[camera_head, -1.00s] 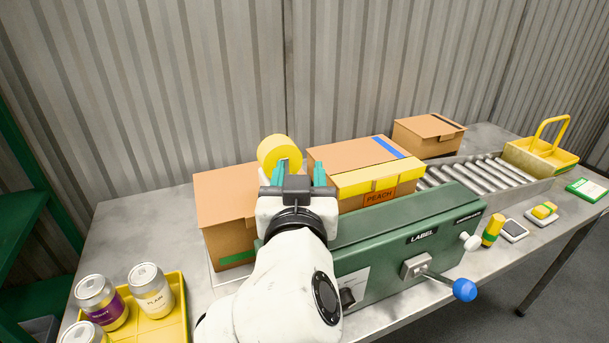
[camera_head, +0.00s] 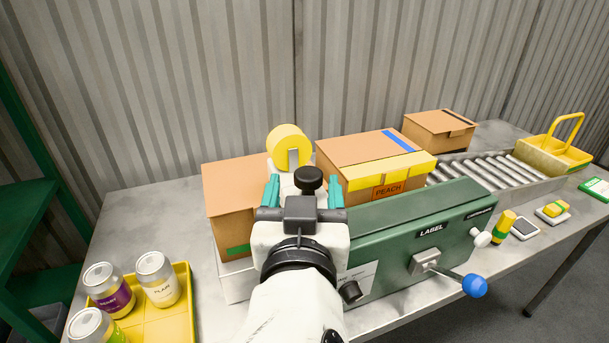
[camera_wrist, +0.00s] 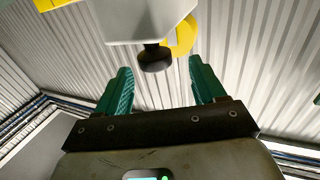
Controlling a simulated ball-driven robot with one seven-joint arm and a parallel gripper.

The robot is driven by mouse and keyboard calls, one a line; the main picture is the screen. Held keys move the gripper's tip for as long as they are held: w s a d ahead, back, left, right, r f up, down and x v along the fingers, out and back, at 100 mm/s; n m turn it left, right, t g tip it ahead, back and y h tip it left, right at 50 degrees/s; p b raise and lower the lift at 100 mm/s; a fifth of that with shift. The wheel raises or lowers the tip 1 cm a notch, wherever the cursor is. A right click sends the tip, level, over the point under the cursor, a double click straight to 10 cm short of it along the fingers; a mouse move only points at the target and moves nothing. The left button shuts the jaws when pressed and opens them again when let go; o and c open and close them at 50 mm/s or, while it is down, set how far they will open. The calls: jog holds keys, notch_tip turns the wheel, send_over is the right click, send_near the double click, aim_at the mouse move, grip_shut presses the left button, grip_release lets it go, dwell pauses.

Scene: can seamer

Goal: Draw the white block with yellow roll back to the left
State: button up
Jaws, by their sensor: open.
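The white block (camera_head: 285,185) stands beside the green machine, partly hidden behind my gripper; its yellow roll (camera_head: 287,146) rises above it. A black knob (camera_head: 309,180) is on the block's near side. My gripper (camera_head: 304,184) is open, its teal fingers to the left and right of the knob in the head view. In the wrist view, the knob (camera_wrist: 155,58) lies between and beyond the fingertips, with the white block (camera_wrist: 135,22) above and part of the yellow roll (camera_wrist: 181,38) behind. No contact with the knob shows.
Cardboard boxes stand left (camera_head: 228,200) and right (camera_head: 350,150) of the block. The green label machine (camera_head: 400,235) with a blue-ended lever (camera_head: 474,286) is to the right. A yellow tray (camera_head: 180,325) holds cans at lower left.

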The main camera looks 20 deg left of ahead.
jog(key=v, duration=0.5)
dwell(0.4)
